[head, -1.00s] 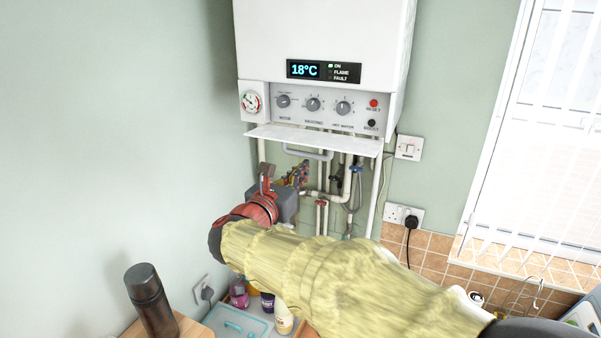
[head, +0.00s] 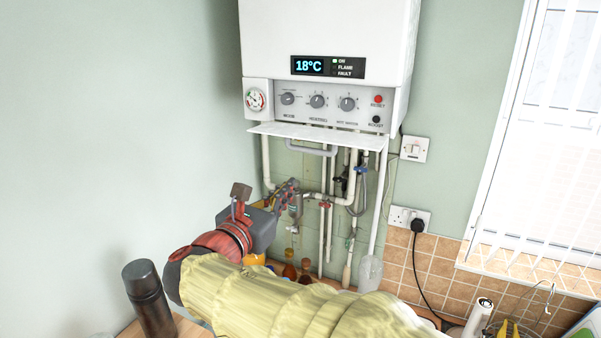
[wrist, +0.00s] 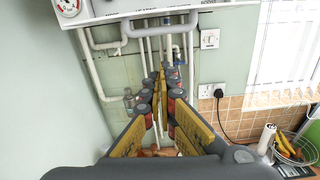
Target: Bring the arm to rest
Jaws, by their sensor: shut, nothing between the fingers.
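My gripper (head: 288,190) is in front of the pipes under the boiler in the head view, with its fingers pointing away toward the wall. The wrist view shows the two fingers (wrist: 163,77) meeting at their tips, with nothing between them. My arm, in a yellowish sleeve, reaches in from the lower right. The gripper looks apart from the white boiler (head: 325,40), below its front flap. Whether the fingertips touch any pipe cannot be told. The arm and gripper hide part of the worktop and lower pipes.
White pipes (head: 380,200) with a blue-handled valve (head: 361,170) run down the wall. A dark flask (head: 150,300) stands at lower left, near the arm. A socket with a black plug (head: 417,226) and a window (head: 545,150) are at right. Open air lies left of the boiler.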

